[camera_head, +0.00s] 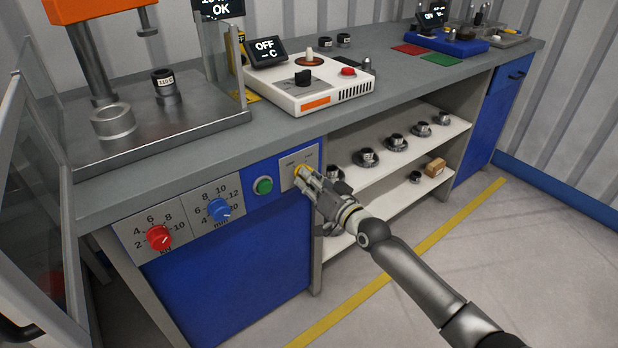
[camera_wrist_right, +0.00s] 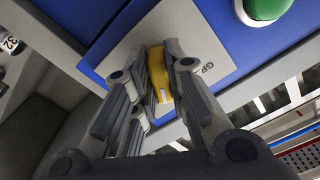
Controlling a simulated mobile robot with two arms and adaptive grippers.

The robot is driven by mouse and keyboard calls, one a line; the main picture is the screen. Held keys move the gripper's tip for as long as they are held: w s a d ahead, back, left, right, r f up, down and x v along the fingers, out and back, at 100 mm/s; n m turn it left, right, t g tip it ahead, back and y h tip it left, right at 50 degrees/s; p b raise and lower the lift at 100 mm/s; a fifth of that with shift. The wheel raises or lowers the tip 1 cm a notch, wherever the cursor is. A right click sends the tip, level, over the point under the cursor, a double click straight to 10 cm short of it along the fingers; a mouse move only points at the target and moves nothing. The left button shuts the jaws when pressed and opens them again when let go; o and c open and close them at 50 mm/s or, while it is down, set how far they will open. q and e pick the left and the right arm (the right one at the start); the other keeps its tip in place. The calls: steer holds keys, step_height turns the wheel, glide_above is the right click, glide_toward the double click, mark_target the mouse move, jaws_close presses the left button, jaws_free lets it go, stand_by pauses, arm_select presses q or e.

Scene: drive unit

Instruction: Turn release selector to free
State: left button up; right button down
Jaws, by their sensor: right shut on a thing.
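The release selector is a yellow knob (camera_head: 299,170) on a light plate (camera_head: 286,160) at the right end of the bench's blue front panel. In the right wrist view the yellow knob (camera_wrist_right: 160,75) stands between the two fingers, with a pale mark on it. My right gripper (camera_head: 304,174) reaches in from the lower right and is shut on the knob; it fills the right wrist view (camera_wrist_right: 163,75). The fingers hide most of the knob and part of the plate's lettering, so I cannot read its setting. My left gripper is not in view.
A green button (camera_head: 263,186), a blue dial (camera_head: 219,209) and a red dial (camera_head: 158,237) sit left of the selector. A white heater unit (camera_head: 310,98) and a press (camera_head: 113,122) stand on the bench. Open shelves (camera_head: 392,154) hold several dark parts. The floor in front is clear.

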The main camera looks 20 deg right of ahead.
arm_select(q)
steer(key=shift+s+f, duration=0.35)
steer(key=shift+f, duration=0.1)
arm_select(e)
steer(key=shift+m, duration=0.9)
steer(key=c, duration=1.4)
jaws_free()
steer(key=shift+c, duration=0.2)
steer(key=shift+s, duration=0.1)
steer(key=v, duration=1.2)
